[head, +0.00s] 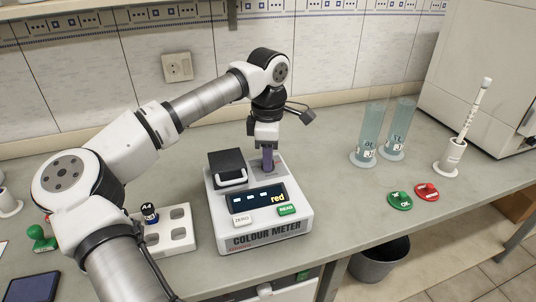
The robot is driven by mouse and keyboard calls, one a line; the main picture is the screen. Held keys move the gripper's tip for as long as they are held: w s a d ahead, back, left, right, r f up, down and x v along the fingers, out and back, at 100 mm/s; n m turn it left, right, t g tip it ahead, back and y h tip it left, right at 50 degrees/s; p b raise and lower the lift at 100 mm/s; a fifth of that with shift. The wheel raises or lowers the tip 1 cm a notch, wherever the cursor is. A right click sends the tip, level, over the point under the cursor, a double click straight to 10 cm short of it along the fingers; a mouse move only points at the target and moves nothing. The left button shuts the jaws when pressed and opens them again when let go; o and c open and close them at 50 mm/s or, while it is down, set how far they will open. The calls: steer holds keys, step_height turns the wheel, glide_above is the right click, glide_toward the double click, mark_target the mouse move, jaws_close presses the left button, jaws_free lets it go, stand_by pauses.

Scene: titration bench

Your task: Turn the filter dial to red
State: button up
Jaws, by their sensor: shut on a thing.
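The colour meter (262,236) is a white box on the bench in the middle of the head view. Its dark display (255,197) shows dashes and the word "red" in yellow. My gripper (267,164) points down at the back right of the meter's top, where it is shut on the filter dial. The dial itself is mostly hidden by the fingers, so its pointer cannot be seen. A black lid (231,165) with a light handle is at the meter's back left. A white ZERO button (242,220) and a green READ button (287,210) are on the front.
A white rack (165,236) with a dark vial (149,213) stands left of the meter. Two glass cylinders (368,135), a green disc (399,200), a red disc (427,192) and a white holder (450,160) are at right.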

steer(key=shift+r+m, duration=0.1)
steer(key=shift+m, duration=0.2)
steer(key=o, duration=1)
step_height(320, 180, up, 14)
steer(key=shift+b, duration=0.45)
